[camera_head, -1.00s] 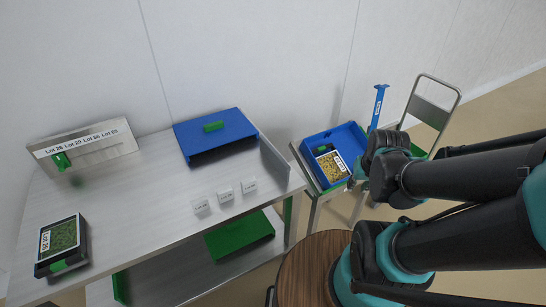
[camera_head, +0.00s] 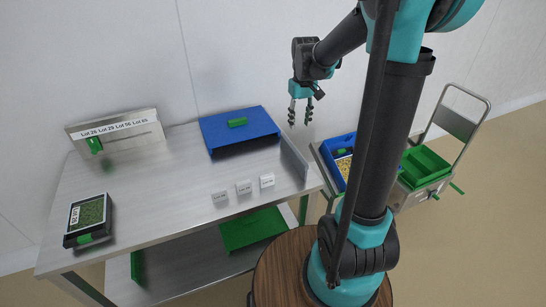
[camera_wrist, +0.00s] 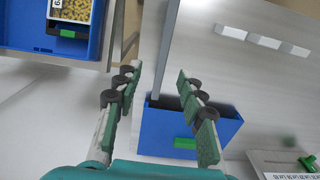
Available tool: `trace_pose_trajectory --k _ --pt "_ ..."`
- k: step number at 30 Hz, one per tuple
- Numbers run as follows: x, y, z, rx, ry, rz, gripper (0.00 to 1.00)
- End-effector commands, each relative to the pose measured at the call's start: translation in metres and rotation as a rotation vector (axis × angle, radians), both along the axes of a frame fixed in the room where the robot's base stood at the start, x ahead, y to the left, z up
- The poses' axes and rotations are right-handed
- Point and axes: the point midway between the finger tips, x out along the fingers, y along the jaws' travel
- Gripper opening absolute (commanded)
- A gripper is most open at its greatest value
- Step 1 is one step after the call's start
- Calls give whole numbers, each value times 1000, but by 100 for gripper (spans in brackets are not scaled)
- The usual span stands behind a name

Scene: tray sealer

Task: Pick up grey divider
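The grey divider (camera_head: 294,159) is a thin upright panel at the right end of the metal table, just right of the blue box (camera_head: 240,132). In the wrist view the divider (camera_wrist: 168,50) shows nearly edge-on, as a narrow grey strip reaching down to the blue box (camera_wrist: 160,135). My gripper (camera_head: 300,122) is above and behind the right end of the table, pointing down. In the wrist view its two fingers (camera_wrist: 162,110) are spread with nothing between them. It is apart from the divider.
Three small white label blocks (camera_head: 244,188) stand near the table's front edge. A black tray (camera_head: 89,218) and a sloped label rack (camera_head: 118,134) are at the left. A blue bin (camera_head: 334,150) holding a yellow-filled tray stands right of the table. The table middle is clear.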

Motion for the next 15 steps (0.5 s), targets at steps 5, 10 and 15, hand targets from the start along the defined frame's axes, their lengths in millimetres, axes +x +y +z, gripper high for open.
trace_pose_trajectory --k 5,10,15 --pt "11 3 -3 -2 18 16 40" --pt "11 3 -30 -2 18 16 40" --pt "11 3 -63 -2 18 16 40"
